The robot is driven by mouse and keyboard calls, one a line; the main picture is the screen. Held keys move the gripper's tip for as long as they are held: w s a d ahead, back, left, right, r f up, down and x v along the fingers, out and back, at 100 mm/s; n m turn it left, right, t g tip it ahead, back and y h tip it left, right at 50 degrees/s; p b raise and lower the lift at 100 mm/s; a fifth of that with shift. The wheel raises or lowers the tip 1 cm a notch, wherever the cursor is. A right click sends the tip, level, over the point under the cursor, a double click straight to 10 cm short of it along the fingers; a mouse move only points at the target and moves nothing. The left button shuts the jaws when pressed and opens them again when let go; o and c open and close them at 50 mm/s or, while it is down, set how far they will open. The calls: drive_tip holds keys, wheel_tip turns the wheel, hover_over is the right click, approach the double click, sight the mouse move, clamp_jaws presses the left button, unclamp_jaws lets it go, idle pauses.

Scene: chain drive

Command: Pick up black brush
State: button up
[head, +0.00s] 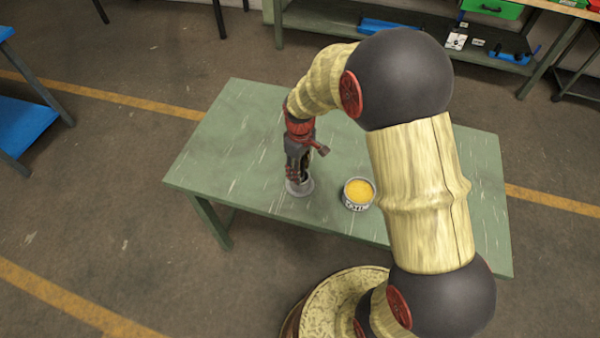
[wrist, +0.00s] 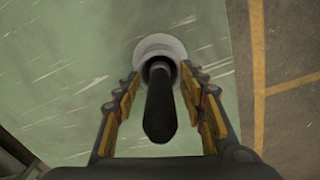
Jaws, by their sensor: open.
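The black brush (wrist: 160,112) shows in the wrist view as a dark handle pointing up toward the camera. Its lower end sits in a round grey-white holder (wrist: 160,45) on the table. My gripper (wrist: 160,85) is open, with one finger on each side of the handle, and a gap shows on both sides. In the head view my gripper (head: 298,172) points down over the holder (head: 300,187), near the table's front edge. There the gripper hides most of the brush.
A tin with yellow contents (head: 359,193) stands on the green table (head: 240,130) to the right of the holder. The table's left part is clear. A bench with several items (head: 400,35) stands behind, and blue-topped furniture (head: 22,122) is at the left.

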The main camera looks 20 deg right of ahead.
drive_tip(key=shift+c, duration=0.5)
clamp_jaws()
